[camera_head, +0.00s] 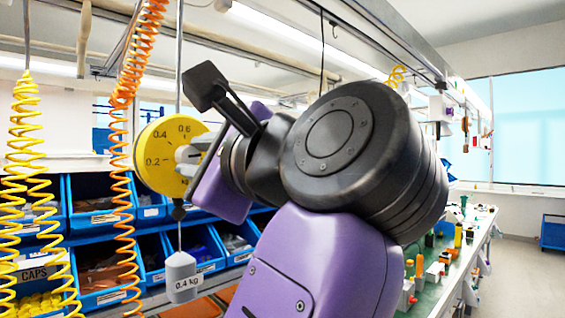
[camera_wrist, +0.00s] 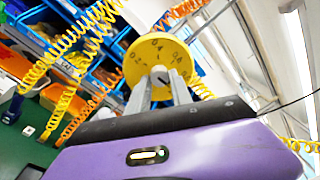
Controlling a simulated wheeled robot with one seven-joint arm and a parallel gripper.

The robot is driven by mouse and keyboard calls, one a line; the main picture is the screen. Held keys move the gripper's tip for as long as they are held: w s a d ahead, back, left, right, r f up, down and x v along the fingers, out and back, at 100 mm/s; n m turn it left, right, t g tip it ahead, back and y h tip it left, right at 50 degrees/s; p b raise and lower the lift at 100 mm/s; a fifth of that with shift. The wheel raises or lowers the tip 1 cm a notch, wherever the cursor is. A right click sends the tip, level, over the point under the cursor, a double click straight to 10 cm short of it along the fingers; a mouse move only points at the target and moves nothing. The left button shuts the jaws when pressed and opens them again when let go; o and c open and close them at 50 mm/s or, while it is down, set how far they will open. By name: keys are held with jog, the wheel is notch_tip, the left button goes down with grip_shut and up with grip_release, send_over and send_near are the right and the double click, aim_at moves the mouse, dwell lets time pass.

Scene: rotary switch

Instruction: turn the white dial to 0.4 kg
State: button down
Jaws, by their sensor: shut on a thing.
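A round yellow scale face (camera_head: 155,178) marked 0.2, 0.4 and 0.6 hangs at left centre in the head view. It also shows at the top of the wrist view (camera_wrist: 150,47). The white dial (camera_wrist: 160,76) is at the middle of this face, mostly hidden between my fingers. My gripper (camera_head: 186,161) reaches the face from the right and is shut on the dial. In the wrist view, my gripper's two grey fingers (camera_wrist: 160,84) stand on either side of it. Where the dial points is too small to tell. A grey weight (camera_head: 181,277) labelled 0.4 kg hangs below the face.
Yellow coiled hoses (camera_head: 28,150) and an orange one (camera_head: 122,110) hang left of the scale. Blue bins (camera_head: 100,220) stand behind it. A green workbench (camera_head: 450,270) with several small items lies to the right. The floor at far right is open.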

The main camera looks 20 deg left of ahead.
jog(key=n+b, duration=0.1)
jog(key=n, duration=0.5)
jog(key=shift+w+f+n, duration=0.1)
jog(key=shift+f+n, duration=0.05)
jog(key=shift+n, duration=0.15)
jog(key=n, duration=0.3)
jog(key=shift+n+y, duration=0.3)
jog(key=shift+n, duration=0.1)
jog(key=n, duration=0.4)
jog(key=shift+g, duration=0.4)
jog(key=n, duration=0.7)
jog(key=shift+n+g, duration=0.3)
jog(key=n, duration=0.6)
jog(key=shift+g, duration=0.3)
jog(key=shift+n, duration=0.3)
jog(key=c, duration=1.1)
grip_release()
jog(key=shift+c, duration=0.2)
jog(key=shift+r, duration=0.25)
